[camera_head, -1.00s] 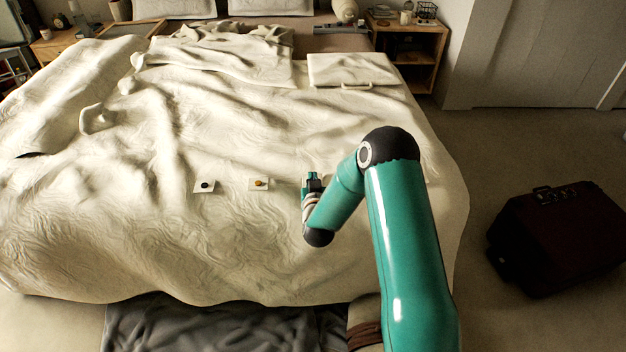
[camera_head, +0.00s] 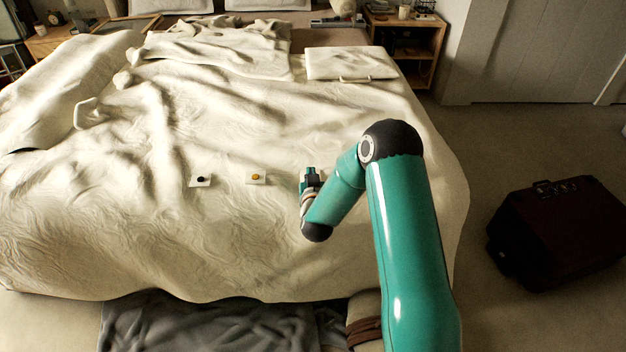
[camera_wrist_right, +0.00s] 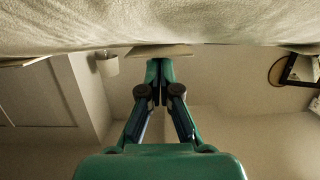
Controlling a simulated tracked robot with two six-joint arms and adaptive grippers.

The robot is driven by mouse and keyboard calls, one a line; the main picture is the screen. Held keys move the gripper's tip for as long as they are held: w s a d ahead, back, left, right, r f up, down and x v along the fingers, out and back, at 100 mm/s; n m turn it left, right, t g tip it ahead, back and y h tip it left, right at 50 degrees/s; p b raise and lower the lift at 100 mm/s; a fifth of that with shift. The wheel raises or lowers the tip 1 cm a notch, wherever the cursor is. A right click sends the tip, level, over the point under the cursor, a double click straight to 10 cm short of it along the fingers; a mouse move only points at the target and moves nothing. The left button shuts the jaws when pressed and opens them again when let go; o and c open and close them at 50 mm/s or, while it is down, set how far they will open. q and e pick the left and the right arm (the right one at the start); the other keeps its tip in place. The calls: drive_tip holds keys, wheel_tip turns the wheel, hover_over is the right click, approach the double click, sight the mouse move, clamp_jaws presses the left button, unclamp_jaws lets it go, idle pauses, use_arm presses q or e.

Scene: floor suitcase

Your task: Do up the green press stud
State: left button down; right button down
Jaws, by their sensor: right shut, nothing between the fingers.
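I cannot make out a green press stud in either view. My right gripper (camera_head: 311,176) is low over the bed cover, right of two small white patches. It is shut and empty. In the right wrist view its fingertips (camera_wrist_right: 159,66) meet close to the edge of a pale patch (camera_wrist_right: 160,51); whether they touch it I cannot tell. The gripper and wrist hide that place in the head view. One white patch bears a black stud (camera_head: 201,179), another a yellow stud (camera_head: 256,177). My left gripper is not in view.
The bed (camera_head: 120,230) has a rumpled cream cover with raised folds. A flat pale case with a handle (camera_head: 350,63) lies farther back. A dark red suitcase (camera_head: 560,235) is on the floor at right. A wooden nightstand (camera_head: 408,45) stands behind the bed.

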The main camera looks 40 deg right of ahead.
wheel_tip(320, 180, up, 3)
drive_tip(key=shift+w+f+p, duration=0.1)
drive_tip(key=shift+p, duration=0.25)
drive_tip(key=v, duration=1)
drive_tip(key=shift+r+b, duration=0.2)
drive_tip(key=shift+b, duration=0.1)
drive_tip(key=shift+d, duration=0.1)
